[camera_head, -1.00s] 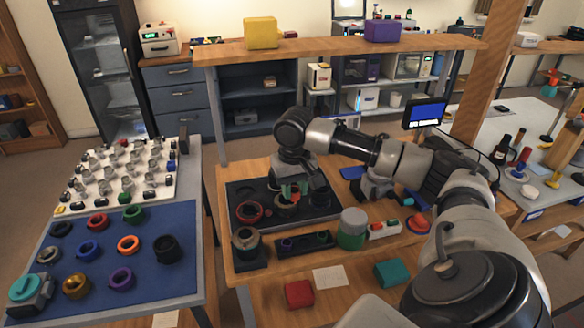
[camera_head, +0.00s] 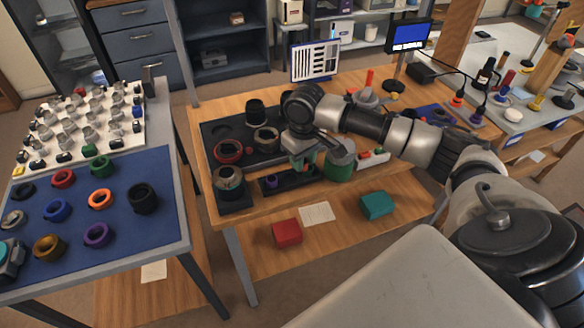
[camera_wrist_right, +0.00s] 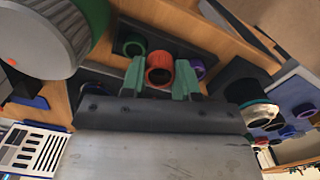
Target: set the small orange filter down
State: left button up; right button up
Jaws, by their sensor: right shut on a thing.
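In the right wrist view, my right gripper (camera_wrist_right: 160,82) has its green fingers shut on the small orange filter (camera_wrist_right: 159,66), a short ring with a dark opening. The filter is at the narrow black tray (camera_wrist_right: 170,40), between a green ring (camera_wrist_right: 133,46) and a purple ring (camera_wrist_right: 198,68). I cannot tell whether it touches the tray. In the head view, the gripper (camera_head: 308,168) is over the right part of the black tray (camera_head: 288,182), and the held filter is hidden. My left gripper is not in view.
A green-and-grey jar (camera_head: 338,160) stands close beside the gripper. A lens part (camera_head: 228,180) stands left of the tray. Behind lies a black mat (camera_head: 216,131) with a red ring (camera_head: 228,151). Red (camera_head: 287,232) and teal (camera_head: 377,205) boxes are on the lower shelf. Another orange ring (camera_head: 100,199) lies on the blue mat.

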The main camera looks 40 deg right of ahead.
aim_at(290, 180)
jog(key=shift+w+a+f, duration=0.35)
jog(key=shift+w+f, duration=0.1)
jog(key=shift+w, duration=0.15)
jog(key=shift+w+a+f, duration=0.35)
jog(key=shift+w+f, duration=0.05)
jog(key=shift+w, duration=0.2)
jog(key=shift+w+a+f, duration=0.15)
jog(key=shift+w, duration=0.1)
jog(key=shift+f, duration=0.3)
notch_tip(290, 180, down, 4)
jog(key=shift+r, duration=0.25)
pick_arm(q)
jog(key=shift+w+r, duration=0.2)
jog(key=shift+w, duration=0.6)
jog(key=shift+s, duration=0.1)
pick_arm(e)
jog(key=o, duration=0.6)
jog(key=shift+f, duration=0.15)
